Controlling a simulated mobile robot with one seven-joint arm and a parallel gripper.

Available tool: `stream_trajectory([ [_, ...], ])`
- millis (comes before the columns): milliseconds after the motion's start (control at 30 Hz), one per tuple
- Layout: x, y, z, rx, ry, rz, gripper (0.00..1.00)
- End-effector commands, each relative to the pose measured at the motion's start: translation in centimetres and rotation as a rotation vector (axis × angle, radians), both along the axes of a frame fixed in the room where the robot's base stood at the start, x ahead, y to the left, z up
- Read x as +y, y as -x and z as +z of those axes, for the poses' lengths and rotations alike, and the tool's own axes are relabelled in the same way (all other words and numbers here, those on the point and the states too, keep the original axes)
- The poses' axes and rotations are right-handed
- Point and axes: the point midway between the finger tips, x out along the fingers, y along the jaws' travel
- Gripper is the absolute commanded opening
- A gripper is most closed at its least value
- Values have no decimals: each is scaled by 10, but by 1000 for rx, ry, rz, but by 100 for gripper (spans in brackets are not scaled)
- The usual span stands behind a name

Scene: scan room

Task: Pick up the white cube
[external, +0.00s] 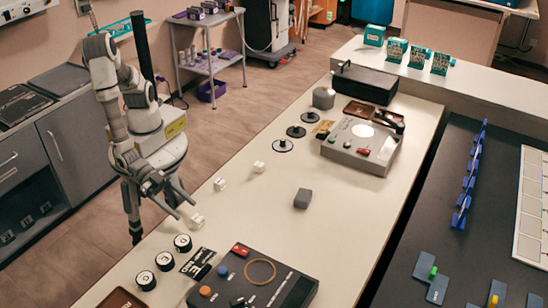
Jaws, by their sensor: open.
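Three small white cubes are on the pale counter (330,215) in the external view. The nearest white cube (197,221) is just beyond my fingertips, to their lower right. A second white cube (219,184) lies further back, and a third white cube (259,167) lies further right. My gripper (185,210) is open, with its two fingers reaching over the counter's left edge and nothing visible between them. I cannot tell its exact height above the counter.
A grey cube (302,198) stands mid-counter. Black-and-white round pieces (146,280) and a dark control box (254,281) are in front. Black discs (283,145) and a grey device (362,145) are behind. The counter around the grey cube is clear.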

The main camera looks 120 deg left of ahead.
Motion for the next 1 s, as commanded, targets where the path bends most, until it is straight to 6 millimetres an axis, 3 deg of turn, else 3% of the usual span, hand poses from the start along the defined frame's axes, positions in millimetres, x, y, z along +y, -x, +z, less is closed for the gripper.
stream_trajectory([
  [167, 1, -10, -6, 1, 0, 0, 72],
  [467, 3, -48, -23, 1, 1, 0, 72],
  [767, 3, -52, -23, 1, 1, -2, 72],
  [1000, 3, -51, -23, 1, 1, -2, 29],
])
